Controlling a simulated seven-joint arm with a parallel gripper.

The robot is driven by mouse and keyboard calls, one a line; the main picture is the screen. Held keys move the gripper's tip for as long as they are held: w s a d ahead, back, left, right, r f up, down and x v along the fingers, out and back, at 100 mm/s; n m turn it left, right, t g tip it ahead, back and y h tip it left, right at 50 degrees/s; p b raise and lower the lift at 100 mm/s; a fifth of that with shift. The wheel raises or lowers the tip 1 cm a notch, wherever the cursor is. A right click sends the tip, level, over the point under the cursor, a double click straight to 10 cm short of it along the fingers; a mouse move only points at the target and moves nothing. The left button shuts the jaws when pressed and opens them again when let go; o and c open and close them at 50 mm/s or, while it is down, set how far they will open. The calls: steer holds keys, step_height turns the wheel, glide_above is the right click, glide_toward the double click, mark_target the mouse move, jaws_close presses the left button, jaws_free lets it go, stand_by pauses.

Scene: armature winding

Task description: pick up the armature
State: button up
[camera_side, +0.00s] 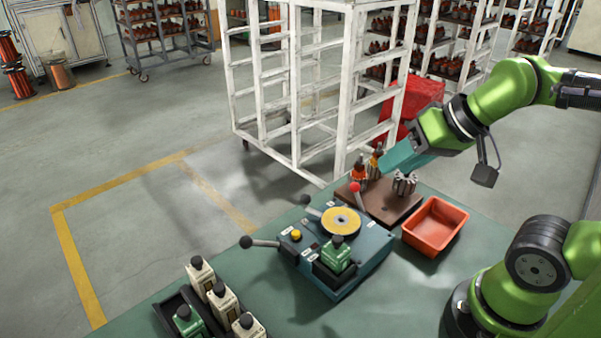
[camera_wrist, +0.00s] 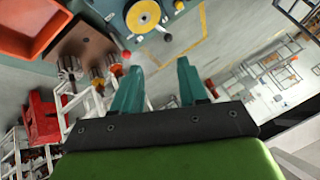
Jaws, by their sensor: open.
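A brown board (camera_side: 380,208) on the green table carries several upright parts. One is a grey, ribbed metal armature (camera_side: 404,184) near the board's right side. Further left stand an orange-topped part (camera_side: 359,172) and a part with a coppery top (camera_side: 375,160). My gripper (camera_side: 392,162), with teal fingers, hangs tilted above the board, close to these parts. In the wrist view the fingers (camera_wrist: 159,66) are apart with nothing between them. There the grey armature (camera_wrist: 70,64) and the board (camera_wrist: 80,38) lie left of the fingers.
A teal winding fixture (camera_side: 335,255) with a yellow disc and lever handles stands left of the board. An orange bin (camera_side: 434,225) is at its right. Several small switch boxes (camera_side: 222,299) sit at the front left. A white rack (camera_side: 300,90) stands behind the table.

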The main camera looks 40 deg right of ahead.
steer(key=o, duration=0.8)
steer(key=shift+c, duration=0.2)
steer(key=m+g+h, duration=0.2)
steer(key=g, duration=0.5)
glide_above(360, 162)
steer(key=shift+f, duration=0.55)
steer(key=f, duration=1.1)
steer(key=shift+s+d, duration=0.1)
steer(key=shift+d, duration=0.1)
steer(key=shift+w+f, duration=0.2)
steer(key=shift+f, duration=2.45)
